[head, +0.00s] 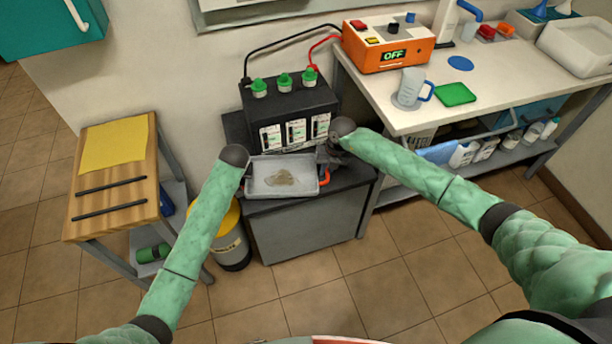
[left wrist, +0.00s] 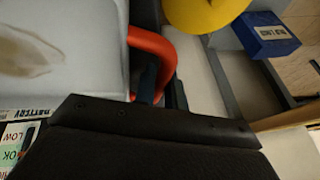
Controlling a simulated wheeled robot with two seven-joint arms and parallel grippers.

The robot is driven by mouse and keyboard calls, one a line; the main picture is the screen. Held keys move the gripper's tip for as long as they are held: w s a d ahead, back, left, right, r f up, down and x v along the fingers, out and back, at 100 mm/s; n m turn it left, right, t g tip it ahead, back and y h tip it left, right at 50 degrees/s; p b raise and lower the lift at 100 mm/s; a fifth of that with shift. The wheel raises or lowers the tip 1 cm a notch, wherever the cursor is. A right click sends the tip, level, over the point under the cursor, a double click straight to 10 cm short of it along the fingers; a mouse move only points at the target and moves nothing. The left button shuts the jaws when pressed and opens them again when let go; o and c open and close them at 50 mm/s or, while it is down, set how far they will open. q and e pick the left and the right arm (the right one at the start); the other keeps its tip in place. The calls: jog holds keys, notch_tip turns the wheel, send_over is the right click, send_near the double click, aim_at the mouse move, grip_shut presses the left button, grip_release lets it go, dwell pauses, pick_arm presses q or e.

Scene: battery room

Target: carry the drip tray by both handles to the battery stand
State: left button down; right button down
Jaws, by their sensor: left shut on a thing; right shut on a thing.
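The drip tray (head: 258,187) is pale grey with a brownish puddle in it. In the head view it is level over the front of the grey battery stand (head: 305,228), just before the black battery (head: 290,105). I cannot tell whether it touches the stand top. In the left wrist view my left gripper (left wrist: 163,90) is shut on the red handle (left wrist: 152,42) beside the tray wall (left wrist: 112,45).
A wooden-topped cart (head: 140,170) with a yellow cloth (head: 113,147) stands left. A yellow-topped bin (head: 231,243) is beside the stand. A workbench (head: 390,118) at right holds an orange charger (head: 387,52) and a jug (head: 408,90). Tiled floor in front is clear.

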pick_arm(q)
jog(key=shift+f+b, duration=0.55)
jog(key=shift+f, duration=0.1)
pick_arm(e)
jog(key=shift+f, duration=0.7)
pick_arm(q)
jog(key=c, duration=1.6)
grip_release()
jog(key=shift+r, duration=0.15)
pick_arm(e)
jog(key=c, duration=1.6)
grip_release()
jog(key=shift+r, duration=0.2)
pick_arm(q)
jog(key=shift+o, duration=0.7)
pick_arm(e)
jog(key=shift+o, duration=0.7)
pick_arm(q)
jog(key=v, duration=1.2)
jog(key=shift+w+a, duration=0.1)
jog(key=shift+r, duration=0.1)
pick_arm(e)
notch_tip(320, 180, up, 12)
jog(key=d, duration=0.2)
jog(key=shift+d, duration=0.15)
jog(key=shift+f, duration=0.15)
